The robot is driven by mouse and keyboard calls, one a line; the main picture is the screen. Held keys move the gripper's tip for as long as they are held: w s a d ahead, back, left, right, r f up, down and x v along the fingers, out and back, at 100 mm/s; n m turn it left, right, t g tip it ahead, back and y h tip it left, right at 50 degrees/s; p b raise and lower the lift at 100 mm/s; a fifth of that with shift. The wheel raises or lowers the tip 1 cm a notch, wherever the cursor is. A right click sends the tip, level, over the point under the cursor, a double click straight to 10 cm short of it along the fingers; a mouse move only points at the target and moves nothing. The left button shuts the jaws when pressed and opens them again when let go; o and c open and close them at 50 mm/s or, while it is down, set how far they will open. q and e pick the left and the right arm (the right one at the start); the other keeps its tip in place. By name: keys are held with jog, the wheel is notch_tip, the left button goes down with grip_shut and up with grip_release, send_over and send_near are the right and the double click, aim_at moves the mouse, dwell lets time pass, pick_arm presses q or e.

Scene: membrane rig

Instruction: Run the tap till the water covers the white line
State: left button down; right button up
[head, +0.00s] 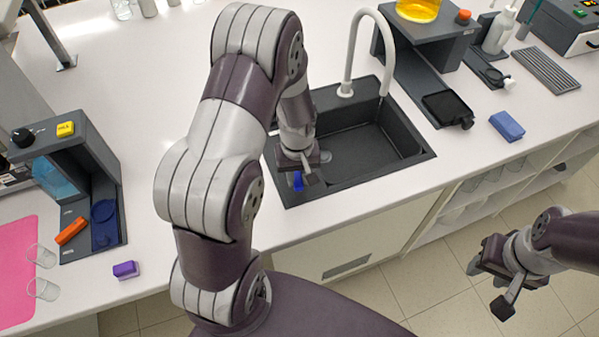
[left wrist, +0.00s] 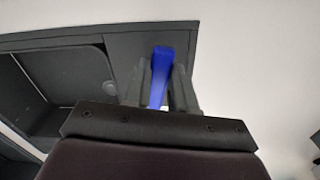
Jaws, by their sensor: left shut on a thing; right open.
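The dark sink (head: 362,152) is set into the white counter, and I see no water or white line in its basin. The white curved tap spout (head: 352,50) stands at its back edge, with no stream showing. My left gripper (head: 304,178) is at the sink's front left rim, shut on a narrow blue handle (head: 298,183). The left wrist view shows the blue handle (left wrist: 160,72) between the fingers, over the sink's dark rim (left wrist: 120,45). The handle's base is hidden. My right gripper (head: 492,284) is open and empty, low over the floor.
A grey stand with a yellow liquid vessel (head: 418,9) and a black tray (head: 447,108) are right of the sink. On the left are another grey stand (head: 90,140), a purple block (head: 126,270) and clear glasses (head: 42,288).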

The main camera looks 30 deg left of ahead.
pick_arm(q)
jog(key=m, duration=0.1)
jog(key=a+m, duration=0.1)
jog(key=shift+s+a+r+m+p, duration=0.15)
jog(key=shift+s+m+p, duration=0.1)
jog(key=shift+m+p, duration=0.15)
jog(key=m, duration=0.1)
jog(key=a+m, duration=0.1)
jog(key=m, duration=0.1)
jog(key=shift+s+a+m, duration=0.2)
jog(key=shift+a+m, duration=0.05)
jog(key=shift+m, duration=0.05)
jog(key=m, duration=0.1)
jog(key=a+m+p, duration=0.1)
jog(key=m, duration=0.1)
jog(key=shift+a, duration=0.25)
jog(key=shift+w+a+m, duration=0.15)
jog(key=shift+a+m, duration=0.15)
jog(key=shift+m, duration=0.45)
jog(key=shift+w+a+m, duration=0.15)
jog(key=shift+a+m, duration=0.15)
jog(key=shift+m, duration=0.45)
jog(key=c, duration=0.9)
grip_release()
